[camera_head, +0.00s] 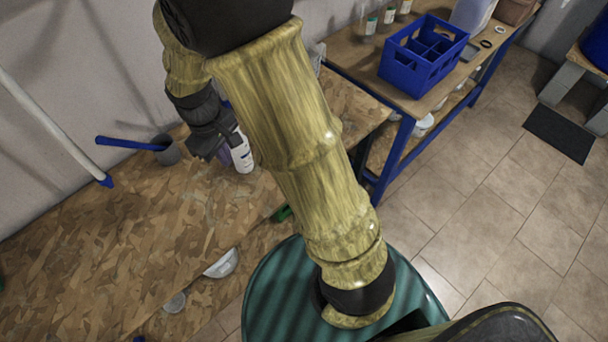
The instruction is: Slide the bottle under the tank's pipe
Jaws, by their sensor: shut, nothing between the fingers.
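A white bottle (241,152) with a dark label stands upright on the chipboard bench, partly hidden by my arm and gripper. My gripper (221,152) is shut and empty, close against the left side of the bottle. I cannot tell whether it touches the bottle. No tank pipe can be made out on the bench; my arm covers the area to the right of the bottle. A blue drum (599,45) on a grey stand is cut off at the right edge, and no pipe shows on it.
A white pole with a blue end (106,181) leans nearby. The chipboard bench (120,235) is clear in front. A blue crate (423,57) sits on another table. A dark mat (558,134) lies on the tiled floor.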

